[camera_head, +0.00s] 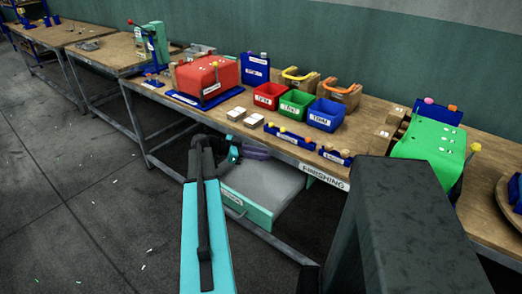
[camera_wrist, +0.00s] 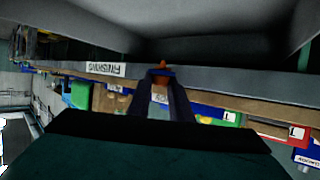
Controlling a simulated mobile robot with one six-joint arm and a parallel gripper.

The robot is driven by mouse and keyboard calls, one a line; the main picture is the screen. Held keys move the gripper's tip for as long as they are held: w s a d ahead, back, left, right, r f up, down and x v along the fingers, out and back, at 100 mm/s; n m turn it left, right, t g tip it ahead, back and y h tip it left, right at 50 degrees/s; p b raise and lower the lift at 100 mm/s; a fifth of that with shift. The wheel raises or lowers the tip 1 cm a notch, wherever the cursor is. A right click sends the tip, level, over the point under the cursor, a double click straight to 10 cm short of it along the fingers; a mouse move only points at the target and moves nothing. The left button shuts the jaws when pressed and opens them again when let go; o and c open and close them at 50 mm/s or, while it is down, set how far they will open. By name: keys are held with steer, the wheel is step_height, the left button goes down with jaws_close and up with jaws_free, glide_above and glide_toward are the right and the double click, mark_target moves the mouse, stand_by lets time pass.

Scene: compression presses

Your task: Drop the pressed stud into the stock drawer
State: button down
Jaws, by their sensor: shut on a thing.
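The stock drawer (camera_head: 262,185) stands pulled out under the finishing bench, with a pale grey inside and a teal front. My gripper (camera_head: 236,153) is near its left back corner in the head view, partly hidden by my arm. In the wrist view my gripper (camera_wrist: 160,78) is shut on a small stud (camera_wrist: 162,68) with an orange tip. Its lower part is hidden between the fingers. The wrist picture is upside down, and a plain grey surface fills its top; I cannot tell whether this is the drawer's inside.
The bench edge with its FINISHING label (camera_head: 325,177) runs above the drawer. On the bench are a red press (camera_head: 208,76), a red bin (camera_head: 269,95), a green bin (camera_head: 296,103), a blue bin (camera_head: 325,114) and a green press (camera_head: 432,145). The floor at left is mostly clear.

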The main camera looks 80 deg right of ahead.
steer(key=shift+f, duration=1.3)
steer(key=c, duration=1.5)
jaws_free()
steer(key=shift+c, duration=0.2)
steer(key=shift+w, duration=0.1)
steer(key=b+v, duration=0.2)
steer(key=v, duration=1.1)
steer(key=shift+w+a+r+b, duration=0.2)
steer(key=shift+a+b, duration=0.05)
steer(key=shift+b, duration=0.05)
